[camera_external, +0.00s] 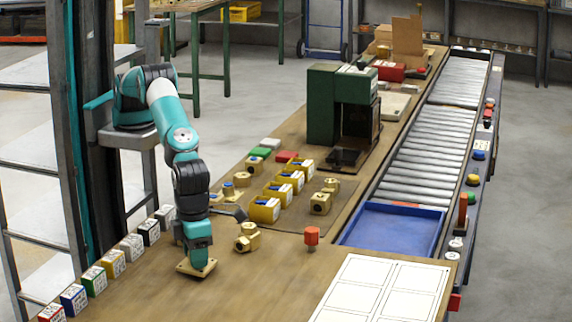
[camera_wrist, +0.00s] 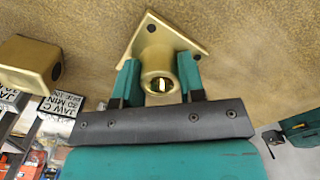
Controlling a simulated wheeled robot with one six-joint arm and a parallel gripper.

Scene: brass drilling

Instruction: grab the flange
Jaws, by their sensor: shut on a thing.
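The flange (camera_wrist: 160,68) is a brass piece with a square plate, holes near its corners and a hollow round neck. In the external view the flange (camera_external: 196,268) lies at the front of the wooden bench under my arm. My gripper (camera_wrist: 159,82) is shut on the flange's neck, with one teal finger on each side. In the external view my gripper (camera_external: 197,258) points straight down, and the neck is hidden by it. I cannot tell whether the plate touches the bench.
A brass fitting (camera_external: 247,237) sits just right of my gripper. A row of labelled boxes (camera_external: 114,263) lines the bench's left edge. Yellow bins (camera_external: 264,209), a green drilling machine (camera_external: 322,105), a red-topped post (camera_external: 311,236) and a blue tray (camera_external: 392,228) stand farther right. The front bench is mostly clear.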

